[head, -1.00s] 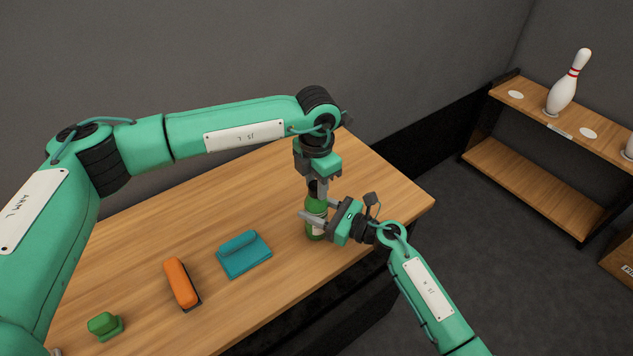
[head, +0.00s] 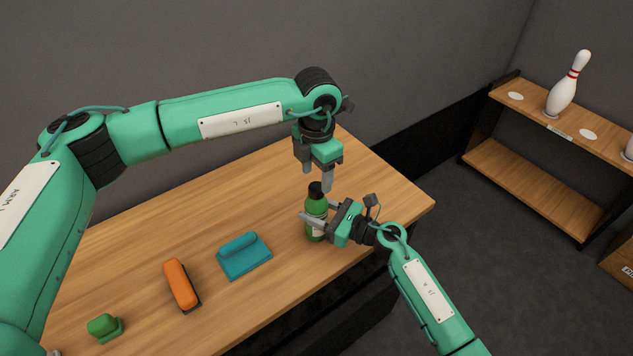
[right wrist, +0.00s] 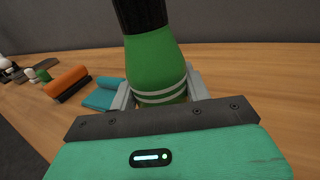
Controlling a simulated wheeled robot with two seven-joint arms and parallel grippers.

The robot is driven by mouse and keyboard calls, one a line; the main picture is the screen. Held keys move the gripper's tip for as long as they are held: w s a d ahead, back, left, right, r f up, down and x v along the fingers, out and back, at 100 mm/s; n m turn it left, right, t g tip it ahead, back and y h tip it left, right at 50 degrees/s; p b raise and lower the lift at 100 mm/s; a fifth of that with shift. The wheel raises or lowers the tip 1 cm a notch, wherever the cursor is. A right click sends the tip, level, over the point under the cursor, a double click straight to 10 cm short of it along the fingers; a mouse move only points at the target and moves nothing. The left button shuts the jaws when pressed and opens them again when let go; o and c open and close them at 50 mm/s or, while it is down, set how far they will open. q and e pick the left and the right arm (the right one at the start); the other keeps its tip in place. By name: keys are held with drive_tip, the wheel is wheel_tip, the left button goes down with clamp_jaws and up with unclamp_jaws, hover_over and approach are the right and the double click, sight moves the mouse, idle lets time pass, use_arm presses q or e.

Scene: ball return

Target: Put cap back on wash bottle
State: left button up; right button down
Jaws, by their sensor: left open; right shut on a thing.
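The green wash bottle (head: 316,222) stands upright on the table near its right end. Its black cap (head: 316,189) sits on top of the neck; the cap also shows in the right wrist view (right wrist: 143,14), cut off by the top edge. My right gripper (head: 318,212) is shut on the body of the bottle (right wrist: 157,65) from the right, with a finger on each side. My left gripper (head: 316,178) is open and empty, pointing down just above the cap. Whether the cap is fully seated cannot be told.
A teal cloth-like item (head: 243,256), an orange brush-like item (head: 181,284) and a small green block (head: 105,327) lie on the wooden table (head: 220,203) to the left. A shelf (head: 540,112) with a white bowling pin (head: 564,92) stands at the right.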

use_arm(q)
wheel_tip(320, 180, up, 8)
idle(0.4)
use_arm(e)
drive_tip(key=c, duration=0.6)
unclamp_jaws()
drive_tip(key=shift+d, duration=0.1)
use_arm(q)
wheel_tip(320, 180, down, 4)
drive_tip(key=b, duration=0.4)
drive_tip(key=shift+f, duration=0.2)
use_arm(e)
drive_tip(key=v, duration=1.2)
drive_tip(key=shift+s+d+f, duration=0.2)
drive_tip(key=shift+s+f, duration=0.05)
use_arm(q)
drive_tip(key=shift+b, duration=0.3)
use_arm(e)
drive_tip(key=shift+s+d+r, duration=0.15)
drive_tip(key=shift+s+d, duration=0.05)
drive_tip(key=shift+d, duration=0.3)
use_arm(q)
drive_tip(key=shift+d+f, duration=0.1)
